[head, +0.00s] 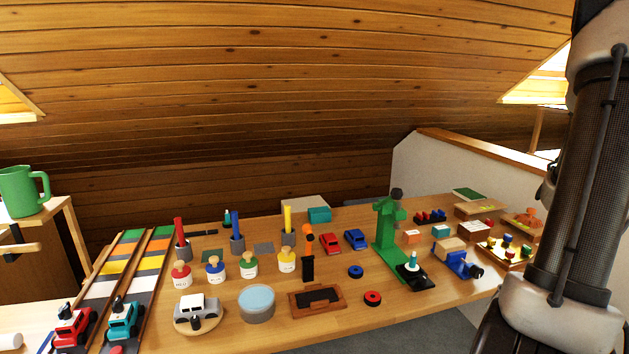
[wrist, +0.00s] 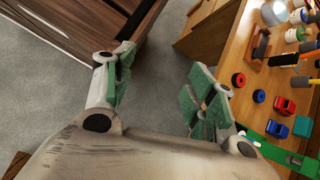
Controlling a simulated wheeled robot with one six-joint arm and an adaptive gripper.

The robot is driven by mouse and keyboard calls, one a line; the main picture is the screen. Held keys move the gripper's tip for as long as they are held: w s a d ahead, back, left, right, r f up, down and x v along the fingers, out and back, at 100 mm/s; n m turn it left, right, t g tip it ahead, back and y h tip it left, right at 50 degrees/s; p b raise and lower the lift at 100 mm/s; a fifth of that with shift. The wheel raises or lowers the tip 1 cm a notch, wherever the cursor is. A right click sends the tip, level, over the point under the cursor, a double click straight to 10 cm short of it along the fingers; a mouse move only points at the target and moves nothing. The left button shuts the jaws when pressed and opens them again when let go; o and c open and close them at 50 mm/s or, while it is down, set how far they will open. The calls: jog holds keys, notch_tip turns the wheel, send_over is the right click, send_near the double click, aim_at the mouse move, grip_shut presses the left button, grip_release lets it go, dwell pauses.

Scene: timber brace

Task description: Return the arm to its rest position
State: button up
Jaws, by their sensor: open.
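My gripper (wrist: 165,90) shows in the wrist view with its two green-padded fingers spread wide apart. Nothing is between the fingers; grey floor shows through the gap. The table edge and its toys lie to the right of the fingers. In the head view my arm stands upright along the right edge of the picture, and the gripper itself is out of that view. The wooden table (head: 250,330) fills the lower part of the head view.
A green press-like stand (head: 386,240), a red car (head: 330,243), a blue car (head: 355,239), a silver car (head: 197,306) and several paint pots stand on the table. A green mug (head: 22,191) is at the far left. In the wrist view, dark wooden furniture (wrist: 80,25) is at upper left.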

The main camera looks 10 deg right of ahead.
jog(key=w+a+r+n+t+h, duration=0.1)
jog(key=a+r+n+h, duration=0.1)
jog(key=r, duration=0.4)
jog(key=w+a+r+n+t+h, duration=0.1)
jog(key=a+r+n+t+h, duration=0.1)
jog(key=a+r+n, duration=0.3)
jog(key=w+a+r+n+t+h, duration=0.1)
jog(key=w+a+r+n+h, duration=0.1)
jog(key=r+n, duration=0.5)
jog(key=shift+a+r+t+h, duration=0.3)
jog(key=shift+a+r+h, duration=0.35)
jog(key=shift+a+h, duration=0.1)
